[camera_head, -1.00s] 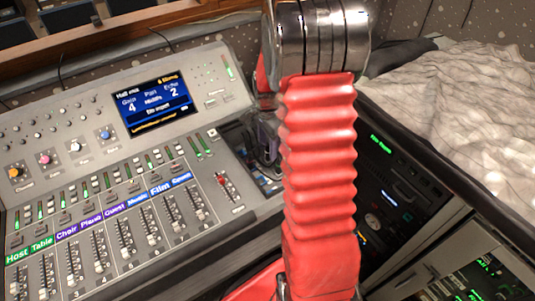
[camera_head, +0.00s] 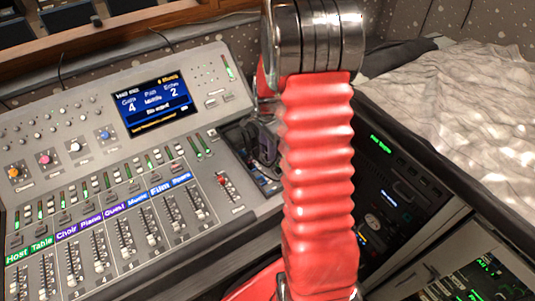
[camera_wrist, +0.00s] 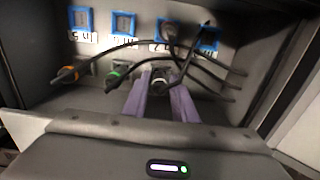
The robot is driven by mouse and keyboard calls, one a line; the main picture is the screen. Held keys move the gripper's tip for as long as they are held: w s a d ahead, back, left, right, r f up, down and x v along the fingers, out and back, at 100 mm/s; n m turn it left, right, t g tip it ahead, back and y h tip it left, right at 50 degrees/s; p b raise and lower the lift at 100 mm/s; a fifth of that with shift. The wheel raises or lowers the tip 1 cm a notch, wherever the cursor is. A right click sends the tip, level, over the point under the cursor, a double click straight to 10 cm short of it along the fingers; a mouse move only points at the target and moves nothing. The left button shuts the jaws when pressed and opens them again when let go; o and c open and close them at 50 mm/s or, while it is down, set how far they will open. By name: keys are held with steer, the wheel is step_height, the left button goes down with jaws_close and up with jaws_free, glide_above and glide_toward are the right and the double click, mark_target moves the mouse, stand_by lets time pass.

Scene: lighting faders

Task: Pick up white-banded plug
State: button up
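In the wrist view, a dark plug with a pale band (camera_wrist: 160,83) stands between the tips of my gripper's two purple-grey fingers (camera_wrist: 159,88). The fingers are spread on either side of it. The picture is too blurred to tell whether they touch it. In the head view my gripper (camera_head: 264,148) reaches down into the dark recess to the right of the fader panel, partly hidden by my red arm. The plug cannot be made out there.
An orange-banded plug (camera_wrist: 68,74) and a green-banded plug (camera_wrist: 115,77) lie to the left of my fingers, with black cables crossing above. Blue-framed sockets (camera_wrist: 122,23) line the back wall. The mixing console (camera_head: 110,165) is left of the recess.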

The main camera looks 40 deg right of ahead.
jaws_close()
